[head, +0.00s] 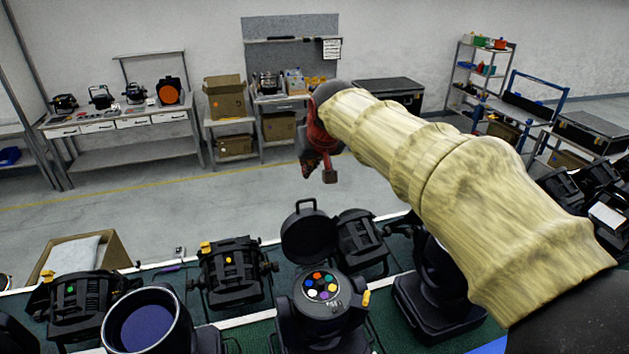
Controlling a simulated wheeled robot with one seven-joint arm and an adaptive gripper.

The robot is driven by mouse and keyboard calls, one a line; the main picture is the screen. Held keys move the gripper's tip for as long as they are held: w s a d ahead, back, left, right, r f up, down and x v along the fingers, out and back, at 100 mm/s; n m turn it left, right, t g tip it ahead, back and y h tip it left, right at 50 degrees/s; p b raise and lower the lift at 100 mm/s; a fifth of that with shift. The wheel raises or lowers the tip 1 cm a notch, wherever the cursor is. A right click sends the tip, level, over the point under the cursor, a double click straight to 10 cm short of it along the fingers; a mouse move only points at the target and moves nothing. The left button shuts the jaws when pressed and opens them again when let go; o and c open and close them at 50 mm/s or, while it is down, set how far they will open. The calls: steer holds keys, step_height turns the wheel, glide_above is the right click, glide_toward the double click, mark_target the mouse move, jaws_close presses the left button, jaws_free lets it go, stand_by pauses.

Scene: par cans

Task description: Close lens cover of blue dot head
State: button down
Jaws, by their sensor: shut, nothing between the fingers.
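A black lamp head (318,318) stands at the front of the green bench, its round face up and showing several coloured discs, one of them blue. Its round black lens cover (308,234) is hinged at the back and stands open, nearly upright. I cannot make out a separate blue dot marking on this head. My gripper (328,179), dark and red at the end of my pale sleeved arm, appears above and beyond the cover, apart from it. It is shut and empty.
Lamps with a green dot (72,300) and a yellow dot (230,272) stand to the left, beside a large blue-lensed lamp (147,325). A black head (432,290) stands to the right, partly behind my arm. Open floor lies beyond the bench.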

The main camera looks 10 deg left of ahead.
steer(key=shift+w+a+f+p, duration=0.15)
steer(key=shift+w+f+p, duration=0.25)
steer(key=shift+f, duration=0.95)
steer(key=shift+w+a+f+p, duration=0.25)
steer(key=shift+f+p, duration=0.3)
steer(key=shift+f, duration=0.75)
steer(key=shift+w+a+f+p, duration=0.1)
steer(key=shift+w+f+p, duration=0.3)
steer(key=shift+f, duration=0.95)
steer(key=shift+s, duration=0.15)
